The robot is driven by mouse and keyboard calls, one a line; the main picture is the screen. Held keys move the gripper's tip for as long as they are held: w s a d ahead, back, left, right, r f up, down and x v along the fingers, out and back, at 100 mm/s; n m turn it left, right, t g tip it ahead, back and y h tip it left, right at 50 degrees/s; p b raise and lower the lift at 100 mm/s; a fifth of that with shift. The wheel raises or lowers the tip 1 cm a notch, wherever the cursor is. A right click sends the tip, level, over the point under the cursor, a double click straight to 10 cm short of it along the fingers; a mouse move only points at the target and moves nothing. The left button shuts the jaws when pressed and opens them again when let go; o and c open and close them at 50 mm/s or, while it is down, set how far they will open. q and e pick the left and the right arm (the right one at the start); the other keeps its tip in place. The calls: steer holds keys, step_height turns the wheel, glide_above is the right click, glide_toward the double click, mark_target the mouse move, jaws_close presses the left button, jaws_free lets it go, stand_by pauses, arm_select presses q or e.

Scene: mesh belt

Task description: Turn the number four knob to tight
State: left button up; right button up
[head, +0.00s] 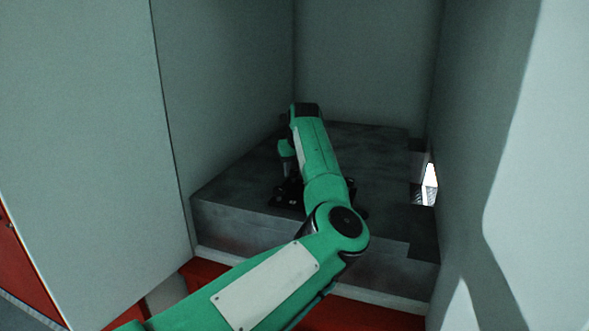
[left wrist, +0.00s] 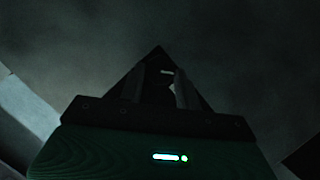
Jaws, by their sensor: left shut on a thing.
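My left gripper (left wrist: 156,88) shows in the left wrist view with its two fingers a little apart. They are shut on a dark pointed piece, which looks like a knob (left wrist: 158,56), with small pale marks between the fingers. The picture is very dark, and I cannot read any number or tight mark. In the head view my left arm reaches into a recess, over a dark grey block (head: 237,205). The black parts near my left gripper (head: 288,191) are small and partly behind my arm, so the knob cannot be made out there. My right gripper is not in view.
Pale walls enclose the recess: a left panel (head: 100,120), a back wall (head: 365,65) and a right wall (head: 475,130). The block's right side has notches beside a bright opening (head: 430,185). A red base (head: 370,314) runs below the block.

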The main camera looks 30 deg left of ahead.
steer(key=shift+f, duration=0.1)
